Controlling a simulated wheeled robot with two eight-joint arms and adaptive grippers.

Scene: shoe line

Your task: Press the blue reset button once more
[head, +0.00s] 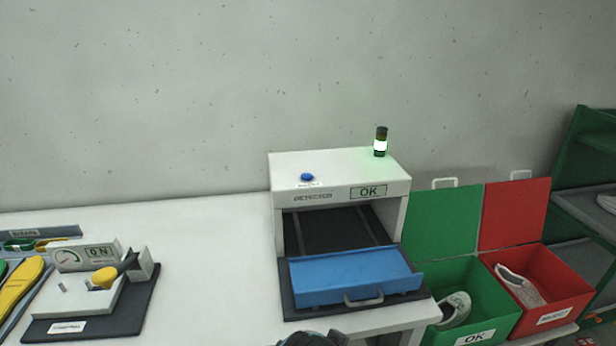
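The blue reset button (307,177) is a small round knob on the left part of the flat top of the white detector (341,167). A small label lies just in front of it. Nothing touches the button. The detector's front panel shows OK (369,192), and the signal tower (380,142) on top is lit green to white. Neither gripper can be made out; only a dark piece, probably of my arm, shows at the bottom edge in the middle.
The detector's blue flap (354,274) is folded down in front of its opening. Right of it stand a green OK bin (478,297) and a red bin (562,275), each holding a shoe. A gauge fixture (89,293) stands at left. Free white tabletop (205,270) lies between.

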